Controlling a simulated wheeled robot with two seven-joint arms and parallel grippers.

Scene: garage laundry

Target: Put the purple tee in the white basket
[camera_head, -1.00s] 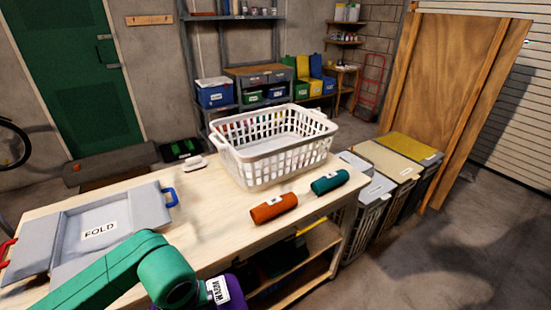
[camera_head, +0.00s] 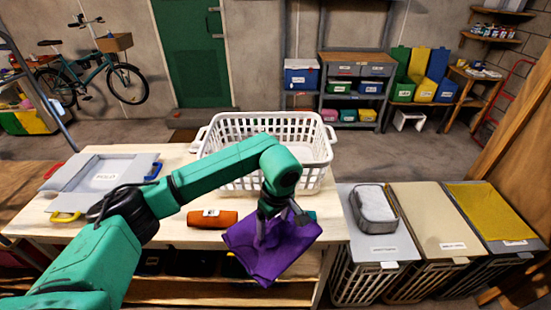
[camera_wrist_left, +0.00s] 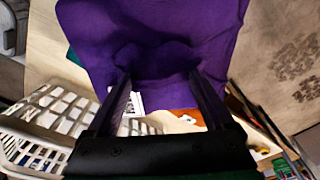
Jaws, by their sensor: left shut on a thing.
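The purple tee (camera_head: 262,250) hangs as loose cloth from my left gripper (camera_head: 272,222), near the front edge of the table. The left gripper is shut on it, and the tee (camera_wrist_left: 150,50) fills the upper middle of the left wrist view between the two fingers (camera_wrist_left: 160,95). The white basket (camera_head: 312,150) stands upright on the table, behind my left arm, which hides part of its front. Part of the basket (camera_wrist_left: 45,125) also shows at the left of the wrist view. My right gripper is not in view.
An orange rolled cloth (camera_head: 212,218) lies on the table left of the tee. A teal roll (camera_head: 308,216) is mostly hidden behind the gripper. A grey folding board (camera_head: 105,173) lies at the left. Lidded hampers (camera_head: 430,228) stand to the right; one bears a grey container (camera_head: 375,208).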

